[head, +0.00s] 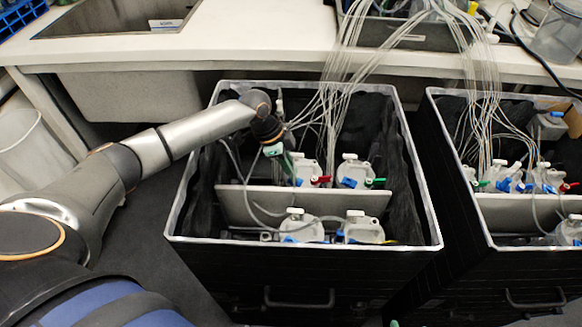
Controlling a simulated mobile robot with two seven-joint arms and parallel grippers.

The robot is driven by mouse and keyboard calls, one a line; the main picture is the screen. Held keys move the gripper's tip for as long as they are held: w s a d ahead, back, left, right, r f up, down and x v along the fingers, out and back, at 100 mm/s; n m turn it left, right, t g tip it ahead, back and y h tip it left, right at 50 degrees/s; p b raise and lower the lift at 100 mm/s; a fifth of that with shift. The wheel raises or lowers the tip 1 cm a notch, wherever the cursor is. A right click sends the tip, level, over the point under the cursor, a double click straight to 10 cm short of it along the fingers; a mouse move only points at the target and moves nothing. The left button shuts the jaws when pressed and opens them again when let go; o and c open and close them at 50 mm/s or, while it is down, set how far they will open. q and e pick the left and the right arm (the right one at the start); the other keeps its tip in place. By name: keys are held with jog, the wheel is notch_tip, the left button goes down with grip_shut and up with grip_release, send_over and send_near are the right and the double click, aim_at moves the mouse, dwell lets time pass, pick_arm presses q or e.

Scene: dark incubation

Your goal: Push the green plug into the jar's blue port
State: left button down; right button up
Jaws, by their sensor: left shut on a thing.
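My left gripper (275,149) reaches down into the middle black-lined box, above its back row of jars. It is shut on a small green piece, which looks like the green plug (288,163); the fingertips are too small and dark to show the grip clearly. Just below and to the right stands a white-capped jar (306,171) with a red fitting; its left side is partly hidden. To its right is another white-capped jar (356,168) with a blue port (347,183) on its left and a green fitting (375,182) on its right. My right gripper is not in view.
A grey divider (300,204) crosses the box (304,245), with more jars (301,228) in front of it. Thin clear tubes (340,80) hang from the bench (260,40) into the box behind the gripper. A second box (520,240) with jars stands right.

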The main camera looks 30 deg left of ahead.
pick_arm(q)
jog(key=shift+f, duration=0.1)
jog(key=c, duration=0.8)
grip_release()
jog(key=shift+p+v, duration=1.15)
jog(key=shift+v, duration=5.15)
